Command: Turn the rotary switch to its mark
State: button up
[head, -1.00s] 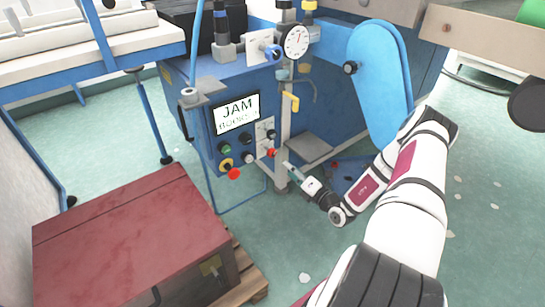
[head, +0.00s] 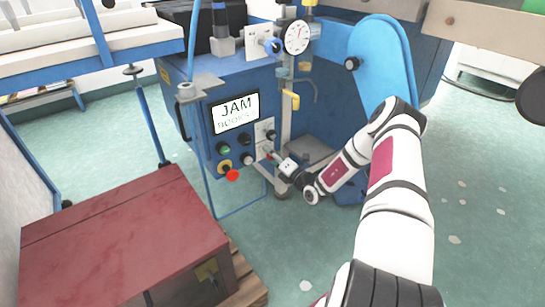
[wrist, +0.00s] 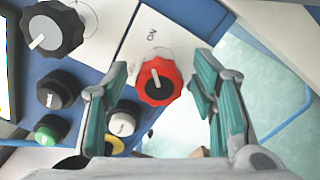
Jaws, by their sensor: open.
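A red lobed rotary knob (wrist: 158,80) with a black centre and a white pointer line sits on a white plate (wrist: 128,42) in the wrist view. Dark lettering that looks like "ON" is on the plate beside it. My gripper (wrist: 160,92) is open, with one teal finger on each side of the red knob; I cannot tell whether either finger touches it. In the head view my gripper (head: 271,156) is at the lower right of the blue control panel, largely hiding the red knob. A black knob with a white pointer (wrist: 55,28) is at upper left in the wrist view.
A red mushroom button (head: 232,175) is lower on the panel. The "JAM" screen (head: 235,112) is above. A red-topped chest (head: 120,235) stands at front left.

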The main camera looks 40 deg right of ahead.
jog(key=c, duration=1.1)
jog(key=shift+c, duration=0.2)
jog(key=shift+n+p, duration=0.3)
jog(key=n+p, duration=0.3)
jog(key=shift+r, duration=0.15)
jog(key=n+p, duration=0.2)
jog(key=n, duration=0.3)
jog(key=n+p, duration=0.2)
jog(key=n, duration=0.2)
jog(key=n+p, duration=0.2)
jog(key=n, duration=0.3)
jog(key=shift+n, duration=0.3)
